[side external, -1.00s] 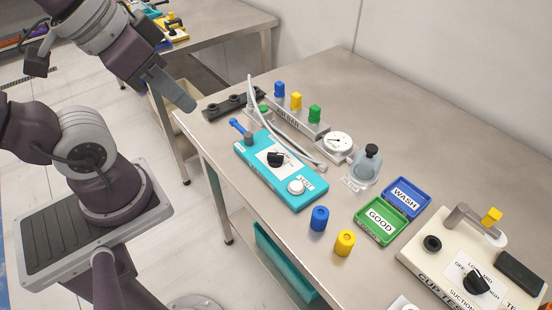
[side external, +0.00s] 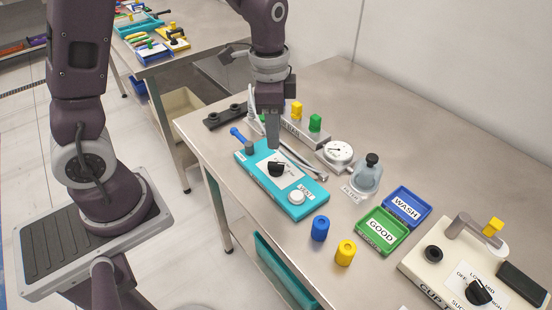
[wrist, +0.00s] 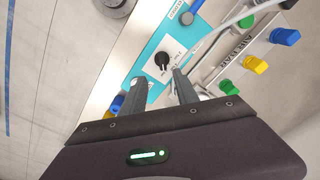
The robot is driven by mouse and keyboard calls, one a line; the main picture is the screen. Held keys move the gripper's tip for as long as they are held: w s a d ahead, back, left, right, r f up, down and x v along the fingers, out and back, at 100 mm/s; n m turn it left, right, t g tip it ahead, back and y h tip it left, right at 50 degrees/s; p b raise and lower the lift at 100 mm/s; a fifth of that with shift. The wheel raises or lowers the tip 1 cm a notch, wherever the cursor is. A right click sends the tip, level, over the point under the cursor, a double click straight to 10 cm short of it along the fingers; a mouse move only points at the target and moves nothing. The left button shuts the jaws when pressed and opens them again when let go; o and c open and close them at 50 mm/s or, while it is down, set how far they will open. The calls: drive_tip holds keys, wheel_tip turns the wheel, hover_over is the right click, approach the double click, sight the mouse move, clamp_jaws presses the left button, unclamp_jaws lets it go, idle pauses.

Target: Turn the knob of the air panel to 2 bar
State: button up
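The air panel is a teal box (side external: 250,170) with a white label plate, lying on the steel bench. Its black knob (side external: 276,168) sits on the label; the bar markings are too small to read. The knob also shows in the wrist view (wrist: 163,61), just beyond my fingertips. My gripper (side external: 273,146) points down above the panel, close to the knob and apparently not touching it. In the wrist view its two fingers (wrist: 158,82) are apart with nothing between them.
A blue lever (side external: 238,134) and a white button (side external: 296,197) sit on the panel. Behind it are a hose, a rail with coloured plugs and a round gauge (side external: 338,151). Blue and yellow cups (side external: 345,252), sorting trays (side external: 380,232) and the cup tester (side external: 445,268) stand to the right.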

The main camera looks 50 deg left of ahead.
sight(276, 164)
drive_tip(key=shift+m+g, duration=0.3)
drive_tip(key=shift+m, duration=0.1)
drive_tip(key=f, duration=0.9)
drive_tip(key=shift+w+a+f, duration=0.15)
drive_tip(key=shift+w+f, duration=0.25)
drive_tip(key=shift+c, duration=0.3)
clamp_jaws()
